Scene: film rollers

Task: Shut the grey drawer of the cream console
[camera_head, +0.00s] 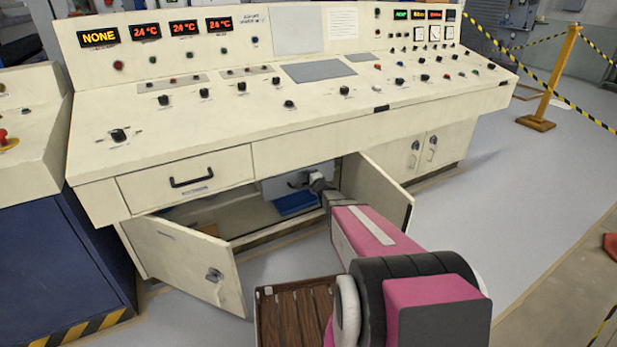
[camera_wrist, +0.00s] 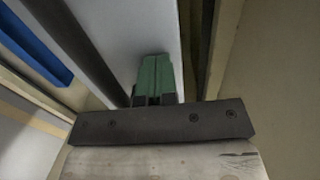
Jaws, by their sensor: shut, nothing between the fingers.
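The cream console (camera_head: 300,132) stands with its lower cabinet doors swung open. Inside the cabinet, a light grey front (camera_head: 273,187) that looks like the grey drawer shows beside a small dark handle. It is partly hidden by my arm, and I cannot tell how far it is out. My gripper (camera_head: 318,181) reaches into the opening between the doors. In the wrist view its green fingertips (camera_wrist: 155,68) are together and empty, in front of a pale grey surface (camera_wrist: 135,25), probably the drawer. I cannot tell whether they touch it.
The left door (camera_head: 188,262) and right door (camera_head: 378,192) stand open on either side of my arm. A blue tray (camera_head: 295,203) lies low in the cabinet. A closed cream drawer (camera_head: 187,180) is above. Open floor (camera_head: 475,225) lies to the right.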

